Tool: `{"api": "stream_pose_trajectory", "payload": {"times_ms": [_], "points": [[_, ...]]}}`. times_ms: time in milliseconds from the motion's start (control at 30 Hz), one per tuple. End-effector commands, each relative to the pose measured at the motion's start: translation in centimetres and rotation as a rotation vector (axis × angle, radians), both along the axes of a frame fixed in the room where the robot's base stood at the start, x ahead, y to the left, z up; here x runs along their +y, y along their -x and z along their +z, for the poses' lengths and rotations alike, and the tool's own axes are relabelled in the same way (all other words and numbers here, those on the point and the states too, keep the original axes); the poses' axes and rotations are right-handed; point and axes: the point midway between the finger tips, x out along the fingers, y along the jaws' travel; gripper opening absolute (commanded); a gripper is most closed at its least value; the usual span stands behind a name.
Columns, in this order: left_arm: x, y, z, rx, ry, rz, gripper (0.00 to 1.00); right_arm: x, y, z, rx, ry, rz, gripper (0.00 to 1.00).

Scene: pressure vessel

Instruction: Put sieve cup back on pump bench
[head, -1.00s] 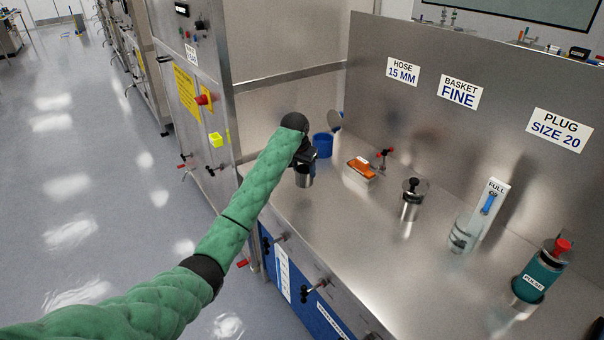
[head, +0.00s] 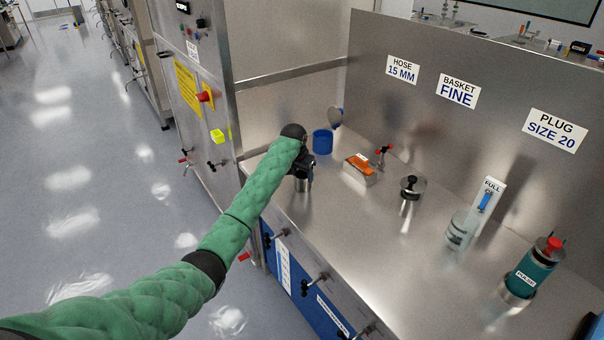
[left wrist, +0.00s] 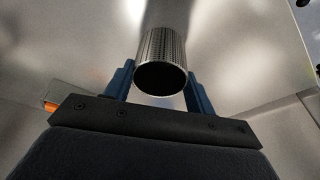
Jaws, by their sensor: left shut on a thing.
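My left gripper (head: 300,168) is shut on the sieve cup (head: 302,185), a small metal cylinder with a fine mesh wall. The cup hangs upright below the gripper, over the left part of the steel pump bench (head: 345,235). I cannot tell whether its base touches the bench top. In the left wrist view the cup (left wrist: 163,48) sits between the two blue fingers, its dark round end facing the camera. My right gripper is not in view.
A blue cup (head: 322,142) stands behind my gripper. Bench top in front is clear.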

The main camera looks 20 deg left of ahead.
Motion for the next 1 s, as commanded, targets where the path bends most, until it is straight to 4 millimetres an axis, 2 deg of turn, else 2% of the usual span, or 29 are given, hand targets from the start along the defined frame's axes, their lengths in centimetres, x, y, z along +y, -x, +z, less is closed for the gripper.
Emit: {"api": "stream_pose_trajectory", "payload": {"times_ms": [100, 133, 233, 533, 667, 800, 1000], "points": [[0.0, 0.0, -0.1, 0.0, 0.0, 0.0, 0.28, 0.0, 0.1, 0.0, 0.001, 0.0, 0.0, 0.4], [0.0, 0.0, -0.2, 0.0, 0.0, 0.0, 0.57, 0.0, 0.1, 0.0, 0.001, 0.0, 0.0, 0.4], [0.0, 0.0, -0.1, 0.0, 0.0, 0.0, 0.76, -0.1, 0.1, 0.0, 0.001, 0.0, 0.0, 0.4], [0.0, 0.0, -0.1, 0.0, 0.0, 0.0, 0.77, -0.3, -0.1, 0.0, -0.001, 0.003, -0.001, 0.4], [0.1, 0.1, 0.6, -0.002, 0.0, 0.0, 0.77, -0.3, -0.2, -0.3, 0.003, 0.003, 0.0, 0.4], [0.2, 0.6, 2.5, -0.003, -0.001, 0.0, 0.77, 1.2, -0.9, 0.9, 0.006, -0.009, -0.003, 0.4], [0.5, 1.6, 6.3, -0.003, 0.0, 0.0, 0.77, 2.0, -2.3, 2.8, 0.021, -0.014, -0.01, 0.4]]}}
